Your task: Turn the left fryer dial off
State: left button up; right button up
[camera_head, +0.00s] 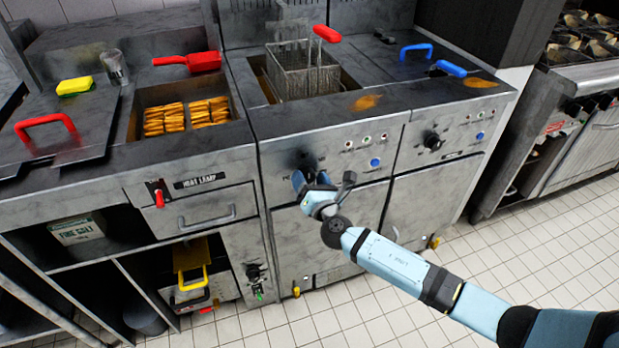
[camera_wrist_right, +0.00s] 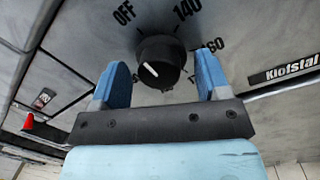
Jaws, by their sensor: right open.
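The left fryer dial (camera_wrist_right: 160,62) is a round black knob on the grey fryer front. In the wrist view, "OFF" and "140" are printed above it. A short white line slants across the left part of its face. In the head view the dial (camera_head: 308,161) is partly covered by my right gripper (camera_head: 306,182). In the wrist view my right gripper (camera_wrist_right: 161,76) is open, with one blue finger to each side of the dial. Gaps show between the fingers and the dial; I cannot tell whether the fingertips reach past its face. My left gripper is not in view.
The right fryer dial (camera_head: 432,141) is on the neighbouring panel. A fry basket (camera_head: 300,75) with a red handle sits in the left fryer. Small lamps and a blue button (camera_head: 375,162) are right of the left dial. Tiled floor (camera_head: 540,260) is open in front.

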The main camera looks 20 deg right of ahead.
pick_arm(q)
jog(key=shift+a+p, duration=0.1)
jog(key=shift+p, duration=0.2)
pick_arm(e)
jog(key=s+d+f, duration=0.1)
jog(key=s, duration=1.2)
jog(key=shift+f, duration=0.2)
